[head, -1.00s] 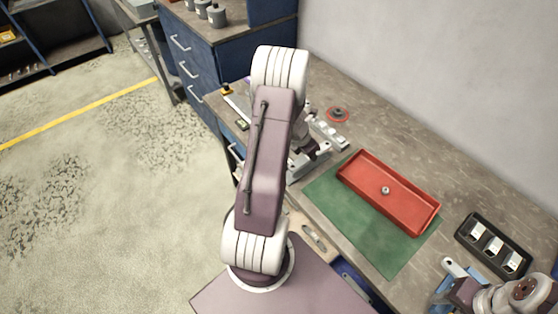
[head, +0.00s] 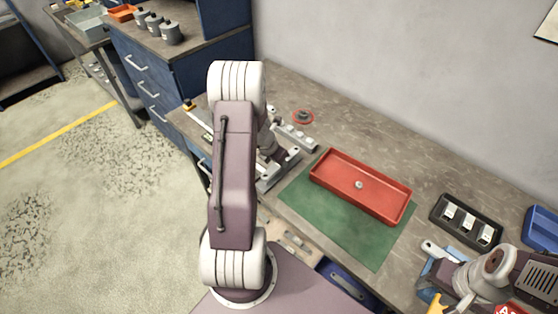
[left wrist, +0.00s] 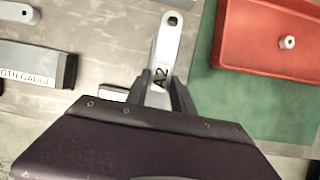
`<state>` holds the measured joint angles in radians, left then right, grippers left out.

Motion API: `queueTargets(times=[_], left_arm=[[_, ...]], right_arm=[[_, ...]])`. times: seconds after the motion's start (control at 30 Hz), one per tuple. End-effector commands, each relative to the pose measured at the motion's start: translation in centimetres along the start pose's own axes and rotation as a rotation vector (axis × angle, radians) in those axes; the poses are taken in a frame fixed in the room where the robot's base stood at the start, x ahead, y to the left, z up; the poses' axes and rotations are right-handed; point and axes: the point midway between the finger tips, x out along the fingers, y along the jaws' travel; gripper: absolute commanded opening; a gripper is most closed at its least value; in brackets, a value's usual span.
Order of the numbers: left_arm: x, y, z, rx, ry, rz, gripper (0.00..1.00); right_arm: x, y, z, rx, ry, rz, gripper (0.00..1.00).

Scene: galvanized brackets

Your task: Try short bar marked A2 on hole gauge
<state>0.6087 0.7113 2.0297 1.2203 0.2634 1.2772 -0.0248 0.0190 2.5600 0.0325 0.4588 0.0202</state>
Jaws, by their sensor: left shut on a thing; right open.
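The short bar marked A2 (left wrist: 165,62) is light grey, with a round hole at its free end. My left gripper (left wrist: 165,95) is shut on it in the left wrist view. In the head view the left gripper (head: 275,153) is partly hidden behind my own arm, over the bench by the green mat's left end. A grey block with small raised parts (head: 298,137) lies just beyond it; I cannot tell whether this is the hole gauge. My right gripper (head: 459,292) is open at the lower right, its fingers hard to make out.
A block lettered as a length gauge (left wrist: 35,66) lies left of the bar. A red tray (head: 340,185) with a small nut (head: 359,185) stands on a green mat (head: 345,242). A black holder (head: 470,236) with white-labelled pieces and a blue bin (head: 541,228) are farther right.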

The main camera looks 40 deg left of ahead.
Motion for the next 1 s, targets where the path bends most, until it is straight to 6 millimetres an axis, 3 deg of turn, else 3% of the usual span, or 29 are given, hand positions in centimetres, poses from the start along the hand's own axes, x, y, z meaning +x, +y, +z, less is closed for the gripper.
queueTargets(times=[1.0], left_arm=[[2.3, 0.0, -0.9, 0.000, 0.000, 0.000, 0.00]], right_arm=[[2.4, 0.1, 0.2, 0.000, 0.000, 0.000, 0.45]])
